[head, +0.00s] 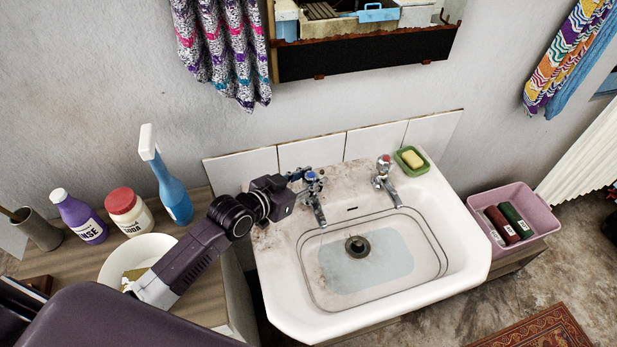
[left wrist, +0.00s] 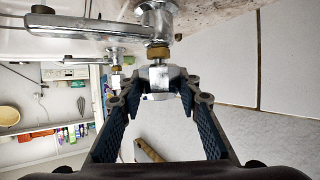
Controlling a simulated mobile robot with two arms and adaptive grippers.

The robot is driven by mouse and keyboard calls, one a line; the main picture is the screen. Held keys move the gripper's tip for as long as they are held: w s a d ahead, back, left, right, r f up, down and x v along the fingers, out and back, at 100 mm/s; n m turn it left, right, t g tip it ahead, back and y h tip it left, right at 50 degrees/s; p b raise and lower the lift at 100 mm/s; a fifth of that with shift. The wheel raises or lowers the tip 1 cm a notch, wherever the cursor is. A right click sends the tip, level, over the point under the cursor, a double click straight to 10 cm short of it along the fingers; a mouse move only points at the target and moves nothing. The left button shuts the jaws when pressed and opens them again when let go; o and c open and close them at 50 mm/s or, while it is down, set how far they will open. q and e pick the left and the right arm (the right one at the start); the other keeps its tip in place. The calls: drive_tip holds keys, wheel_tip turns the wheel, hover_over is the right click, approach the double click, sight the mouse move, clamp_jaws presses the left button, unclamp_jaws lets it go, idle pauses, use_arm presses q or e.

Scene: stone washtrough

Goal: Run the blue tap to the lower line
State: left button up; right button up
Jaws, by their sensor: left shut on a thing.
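The blue tap (head: 318,204) stands at the back left of the white basin (head: 283,303). My left gripper (head: 300,177) is shut on the tap's head. In the left wrist view the chrome tap (left wrist: 95,28) runs across the top, and its head (left wrist: 158,76) sits between my gripper's fingertips (left wrist: 158,88). Two dark lines run around the inside of the basin. Pale blue water (head: 375,275) lies on the basin floor, with its edge inside the lower line. A dark drain fitting (head: 357,247) stands in it. I cannot make out a stream from the spout. My right gripper is out of view.
A red-topped tap (head: 384,170) and a green soap dish (head: 402,158) stand at the back right. A pink tub (head: 540,222) stands right of the basin. Bottles (head: 177,200) and a white bowl (head: 118,262) stand on the left counter, close to my arm.

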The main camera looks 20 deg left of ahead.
use_arm(q)
drive_tip(key=shift+r+n+t+y+p, duration=0.4)
drive_tip(key=shift+n+y+p, duration=0.35)
drive_tip(key=shift+p, duration=0.95)
drive_tip(key=shift+w+n+y+p, duration=0.1)
drive_tip(key=shift+n+y+p, duration=0.75)
drive_tip(key=shift+p, duration=0.15)
drive_tip(key=shift+a+n+t+y+p, duration=0.1)
drive_tip(key=shift+n+t+y+p, duration=0.2)
drive_tip(key=shift+y, duration=0.2)
drive_tip(key=shift+n+y, duration=0.4)
drive_tip(key=shift+y, duration=0.1)
drive_tip(key=o, duration=1.2)
drive_tip(key=shift+a+f, duration=0.1)
drive_tip(key=shift+f, duration=0.1)
drive_tip(key=shift+c, duration=0.2)
